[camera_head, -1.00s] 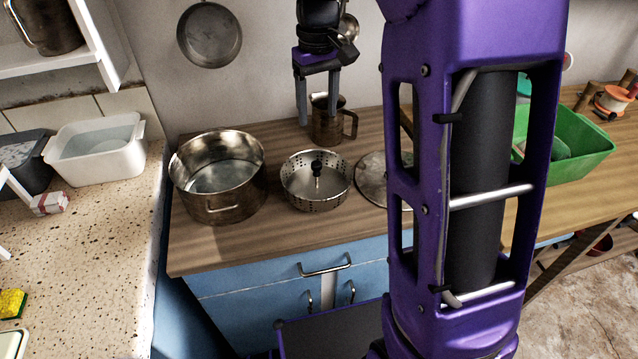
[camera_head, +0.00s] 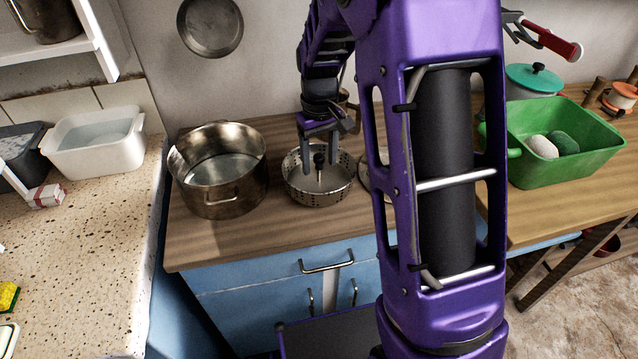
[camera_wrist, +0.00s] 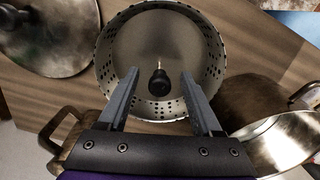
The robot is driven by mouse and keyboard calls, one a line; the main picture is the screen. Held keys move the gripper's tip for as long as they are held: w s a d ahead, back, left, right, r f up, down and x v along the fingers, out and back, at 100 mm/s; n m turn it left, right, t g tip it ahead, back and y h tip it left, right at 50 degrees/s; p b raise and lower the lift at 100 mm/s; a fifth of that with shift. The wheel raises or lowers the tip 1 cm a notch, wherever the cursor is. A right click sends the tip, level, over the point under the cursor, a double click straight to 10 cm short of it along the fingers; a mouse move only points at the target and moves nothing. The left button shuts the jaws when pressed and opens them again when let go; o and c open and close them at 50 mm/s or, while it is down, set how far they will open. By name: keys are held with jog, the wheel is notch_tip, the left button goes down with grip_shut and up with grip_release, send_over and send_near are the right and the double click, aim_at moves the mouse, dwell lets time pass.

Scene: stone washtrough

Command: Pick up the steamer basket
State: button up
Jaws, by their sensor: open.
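The steamer basket (camera_head: 313,194) is a round, perforated metal basket with a black knob on a central post. It stands upright on the wooden counter between a big pot and a lid. In the wrist view the basket (camera_wrist: 104,62) fills the upper middle, and its black knob (camera_wrist: 159,84) shows between my fingers. My gripper (camera_head: 321,168) is open, pointing down over the basket, with its fingers on either side of the knob. In the wrist view my gripper (camera_wrist: 160,85) looks empty. I cannot tell whether the fingertips are level with the knob.
A large metal pot (camera_head: 218,170) stands close left of the basket. A metal lid (camera_wrist: 60,40) lies on its other side, and a metal mug (camera_head: 349,108) stands behind. A green tub (camera_head: 560,165) sits far right. Bare counter lies in front.

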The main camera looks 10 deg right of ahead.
jog(key=shift+f, duration=0.2)
grip_shut()
dwell(1.3)
